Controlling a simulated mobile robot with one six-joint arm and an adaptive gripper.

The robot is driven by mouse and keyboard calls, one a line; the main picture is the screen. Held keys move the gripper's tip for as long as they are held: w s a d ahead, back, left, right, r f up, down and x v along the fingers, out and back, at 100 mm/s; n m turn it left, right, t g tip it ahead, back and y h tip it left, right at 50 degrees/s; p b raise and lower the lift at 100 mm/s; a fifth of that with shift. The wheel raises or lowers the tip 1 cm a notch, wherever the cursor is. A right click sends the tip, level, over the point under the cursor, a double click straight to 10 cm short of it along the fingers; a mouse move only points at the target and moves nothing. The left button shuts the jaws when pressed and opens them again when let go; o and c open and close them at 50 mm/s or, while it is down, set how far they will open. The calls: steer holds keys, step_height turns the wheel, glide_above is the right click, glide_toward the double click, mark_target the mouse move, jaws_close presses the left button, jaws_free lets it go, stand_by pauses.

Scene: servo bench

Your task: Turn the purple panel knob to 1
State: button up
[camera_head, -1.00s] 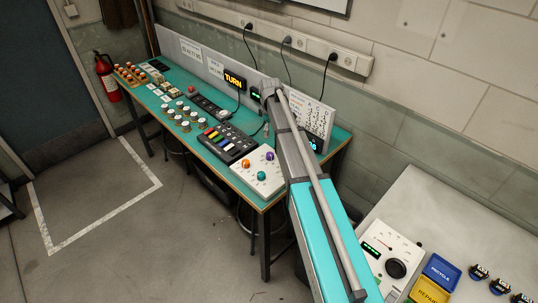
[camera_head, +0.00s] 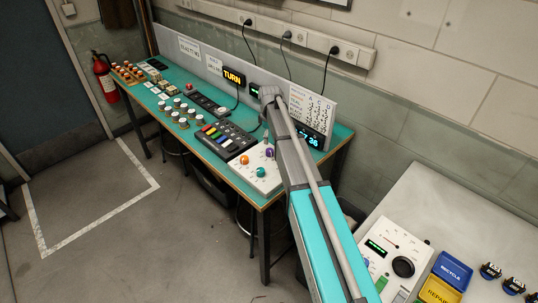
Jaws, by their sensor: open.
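The purple knob (camera_head: 270,153) stands on a white panel (camera_head: 252,181) at the near right end of the teal bench. An orange knob (camera_head: 244,160) and a teal-green knob (camera_head: 261,172) share that panel. My arm rises from the bottom and passes close to the right of the purple knob in the picture. The knob's pointer and scale marks cannot be read.
A dark keypad with coloured keys (camera_head: 227,141) lies left of the panel, with several white-topped knobs (camera_head: 180,115) beyond. A second table (camera_head: 430,215) stands at right.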

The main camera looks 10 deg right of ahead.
mark_target(269, 150)
steer(key=shift+f+b, duration=3.45)
steer(key=shift+f, duration=0.35)
steer(key=shift+c, duration=0.3)
steer(key=c, duration=1.1)
